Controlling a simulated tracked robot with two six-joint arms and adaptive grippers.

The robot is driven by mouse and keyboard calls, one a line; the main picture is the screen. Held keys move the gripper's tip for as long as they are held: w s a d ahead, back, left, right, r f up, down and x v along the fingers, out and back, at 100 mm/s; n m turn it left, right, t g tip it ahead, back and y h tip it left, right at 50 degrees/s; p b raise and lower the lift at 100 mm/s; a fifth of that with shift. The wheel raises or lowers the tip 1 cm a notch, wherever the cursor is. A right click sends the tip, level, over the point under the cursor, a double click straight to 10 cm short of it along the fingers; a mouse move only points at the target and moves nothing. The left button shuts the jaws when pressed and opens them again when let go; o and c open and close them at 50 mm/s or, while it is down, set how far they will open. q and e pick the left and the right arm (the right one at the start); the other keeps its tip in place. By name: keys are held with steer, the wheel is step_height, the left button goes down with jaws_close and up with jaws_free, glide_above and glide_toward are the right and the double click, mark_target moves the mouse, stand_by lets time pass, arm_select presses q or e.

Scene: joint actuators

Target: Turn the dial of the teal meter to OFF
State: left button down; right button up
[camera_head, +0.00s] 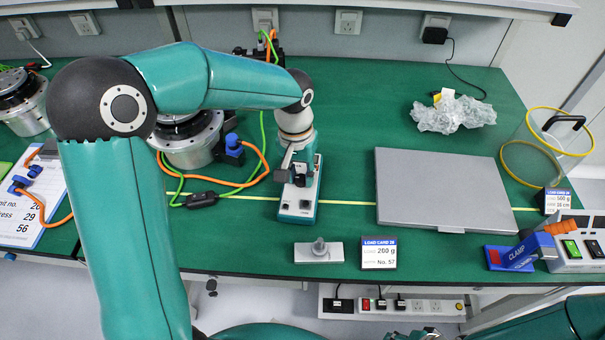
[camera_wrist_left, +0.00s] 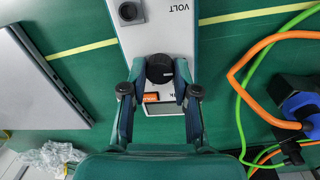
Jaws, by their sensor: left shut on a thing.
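The teal meter (camera_head: 299,208) stands on the green bench, a narrow box with a white face and teal sides. My left gripper (camera_head: 301,168) comes down over its far part and hides the dial in the head view. In the left wrist view the round black dial (camera_wrist_left: 160,70) sits between the two fingers of my left gripper (camera_wrist_left: 160,82), which are shut on it from both sides. The meter's face (camera_wrist_left: 165,38) shows the word VOLT, a small orange label and a grey display. An OFF mark and the dial's pointer cannot be made out. My right gripper is not in view.
A closed grey laptop (camera_head: 440,188) lies to the right of the meter. Orange and green cables (camera_head: 240,185) run close on its left. A small grey plate with a knob (camera_head: 319,251) and a load card (camera_head: 379,253) lie in front. Crumpled plastic (camera_head: 453,113) lies behind.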

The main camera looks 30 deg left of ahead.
mark_target(297, 177)
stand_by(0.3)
arm_select(q)
steer(key=c, duration=0.9)
jaws_free()
steer(key=shift+o, duration=0.2)
steer(key=shift+r, duration=0.15)
step_height(297, 177, up, 12)
steer(key=shift+a+f, duration=0.2)
steer(key=shift+a, duration=0.15)
